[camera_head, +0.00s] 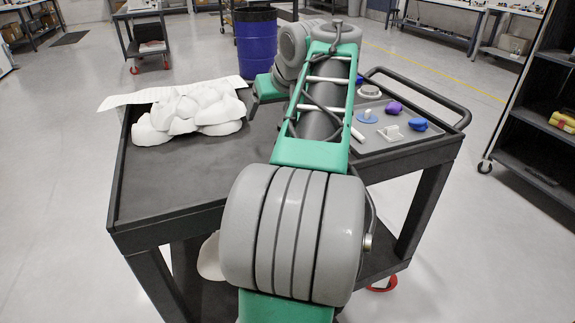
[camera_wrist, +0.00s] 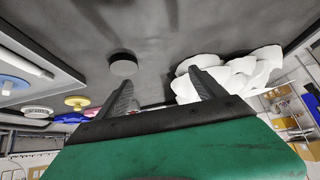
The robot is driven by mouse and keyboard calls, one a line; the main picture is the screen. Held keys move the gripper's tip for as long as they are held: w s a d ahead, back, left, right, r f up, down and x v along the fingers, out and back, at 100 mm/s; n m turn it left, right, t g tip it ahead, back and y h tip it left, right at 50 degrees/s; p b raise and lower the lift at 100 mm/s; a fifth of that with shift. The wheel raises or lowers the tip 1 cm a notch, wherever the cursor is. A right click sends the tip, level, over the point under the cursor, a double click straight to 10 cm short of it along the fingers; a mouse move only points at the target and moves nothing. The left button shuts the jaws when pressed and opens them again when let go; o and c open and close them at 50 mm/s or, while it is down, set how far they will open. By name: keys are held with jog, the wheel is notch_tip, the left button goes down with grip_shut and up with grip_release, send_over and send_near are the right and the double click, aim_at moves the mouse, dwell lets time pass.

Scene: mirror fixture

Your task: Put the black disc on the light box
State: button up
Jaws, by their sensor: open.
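In the wrist view a small round dark-grey disc (camera_wrist: 123,67) is on the dark cart top, close to the tip of one finger; it may be the black disc. My gripper (camera_wrist: 159,79) is open and nothing shows between its fingers. The gap between fingers and disc is hard to judge.
A white crumpled pile (camera_head: 195,112) lies at the cart's back left and shows beside a finger in the wrist view (camera_wrist: 262,70). The panel holds a purple piece (camera_head: 393,107), a blue piece (camera_head: 418,124) and other parts. The cart's left front (camera_head: 165,185) is bare. A blue drum (camera_head: 256,45) stands behind.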

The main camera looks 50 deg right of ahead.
jog(key=shift+m+h, duration=0.3)
jog(key=shift+h, duration=0.2)
jog(key=s+d, duration=0.1)
jog(key=s+d+f+b, duration=0.1)
jog(key=s+d, duration=0.1)
jog(key=s+d+f, duration=0.1)
jog(key=d, duration=0.1)
jog(key=shift+s+d, duration=0.15)
jog(key=shift+d, duration=0.1)
jog(key=shift+d+f+b, duration=0.25)
jog(key=shift+b, duration=0.2)
jog(key=b+x, duration=0.1)
jog(key=x, duration=0.2)
jog(key=b+x, duration=0.2)
jog(key=x, duration=0.1)
jog(key=shift+w, duration=0.55)
jog(key=shift+r, duration=0.15)
jog(key=c, duration=1.7)
